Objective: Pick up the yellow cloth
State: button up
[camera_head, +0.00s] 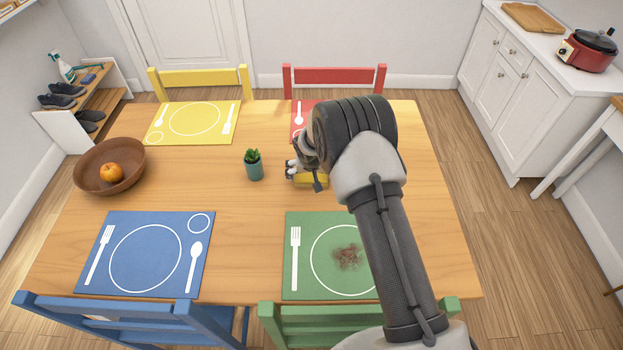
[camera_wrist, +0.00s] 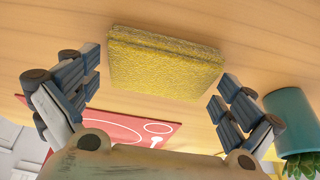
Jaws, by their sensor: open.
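The yellow cloth (camera_wrist: 165,62) looks like a thick folded block with a rough surface. It lies on the wooden table and fills the upper middle of the wrist view. In the head view only a part of the yellow cloth (camera_head: 311,181) shows, below my gripper (camera_head: 304,172); my arm hides the rest. In the wrist view my gripper (camera_wrist: 158,92) is open, with one finger to the left of the cloth and one to the right. Gaps show between the cloth and both fingers, and nothing is held.
A teal potted plant (camera_head: 254,165) stands close by, left of my gripper. A brown bowl (camera_head: 110,168) with an orange fruit (camera_head: 111,173) is at the table's left. The green placemat (camera_head: 300,262) bears a brown stain (camera_head: 347,256). Blue (camera_head: 105,282) and yellow (camera_head: 165,138) placemats lie flat.

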aim_at(312, 176)
jog(key=shift+c, duration=0.4)
jog(key=c, duration=0.6)
jog(key=shift+c, duration=0.2)
notch_tip(312, 176, up, 20)
jog(key=p, duration=0.5)
jog(key=o, duration=0.4)
jog(key=shift+c, duration=0.2)
jog(key=c, duration=0.3)
